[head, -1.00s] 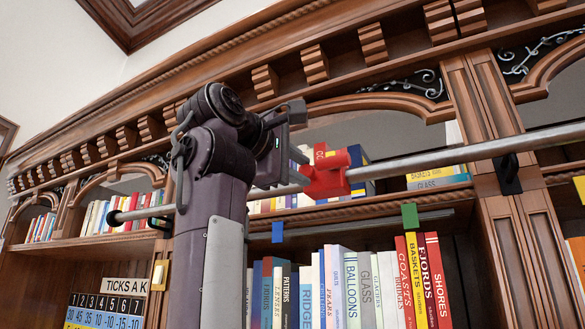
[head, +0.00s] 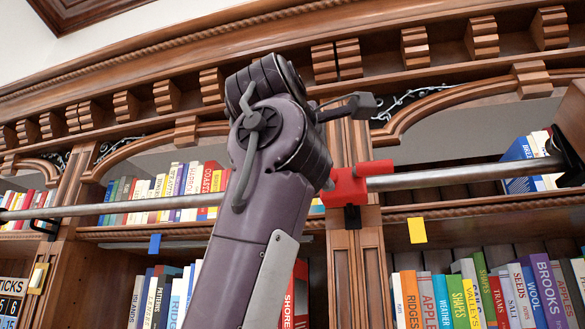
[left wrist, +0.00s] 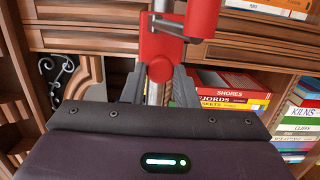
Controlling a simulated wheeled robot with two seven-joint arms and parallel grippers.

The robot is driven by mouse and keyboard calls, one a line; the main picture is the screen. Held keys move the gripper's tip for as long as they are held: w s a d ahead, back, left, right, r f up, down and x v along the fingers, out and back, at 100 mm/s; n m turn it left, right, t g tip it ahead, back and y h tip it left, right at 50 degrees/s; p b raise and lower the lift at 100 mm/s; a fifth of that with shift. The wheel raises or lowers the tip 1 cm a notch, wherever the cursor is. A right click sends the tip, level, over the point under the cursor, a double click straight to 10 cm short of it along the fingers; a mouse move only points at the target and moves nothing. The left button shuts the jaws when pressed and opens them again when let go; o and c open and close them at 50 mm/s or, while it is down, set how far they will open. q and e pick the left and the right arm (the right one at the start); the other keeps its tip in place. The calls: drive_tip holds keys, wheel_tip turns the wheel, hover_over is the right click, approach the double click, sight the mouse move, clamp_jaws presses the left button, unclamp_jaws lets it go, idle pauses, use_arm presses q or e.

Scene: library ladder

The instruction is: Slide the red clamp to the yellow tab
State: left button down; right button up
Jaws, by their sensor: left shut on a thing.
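The red clamp (head: 346,187) sits around the steel rail (head: 450,176), in front of a wooden post and just above a black bracket (head: 352,217). The yellow tab (head: 418,230) hangs on the shelf edge below the rail, a short way right of the clamp. In the left wrist view the clamp (left wrist: 160,60) sits between the dark fingers of my left gripper (left wrist: 158,88), which is shut on it. In the head view my own arm hides the fingers. My right gripper is in neither view.
A blue tab (head: 155,243) hangs on the shelf edge to the left. The rail continues clear right of the clamp to a dark end bracket (head: 566,160). Rows of books (head: 500,295) fill the shelves behind. A carved cornice (head: 430,50) runs above.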

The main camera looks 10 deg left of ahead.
use_arm(q)
drive_tip(key=d, duration=0.2)
drive_tip(key=shift+d, duration=0.75)
drive_tip(key=c, duration=1.5)
unclamp_jaws()
drive_tip(key=o, duration=0.4)
drive_tip(key=shift+w+a, duration=0.15)
drive_tip(key=shift+a, duration=0.1)
drive_tip(key=shift+s+f, duration=0.1)
drive_tip(key=shift+s, duration=0.3)
drive_tip(key=b, duration=0.4)
approach(352, 182)
drive_tip(key=s, duration=0.3)
drive_tip(key=shift+a, duration=0.3)
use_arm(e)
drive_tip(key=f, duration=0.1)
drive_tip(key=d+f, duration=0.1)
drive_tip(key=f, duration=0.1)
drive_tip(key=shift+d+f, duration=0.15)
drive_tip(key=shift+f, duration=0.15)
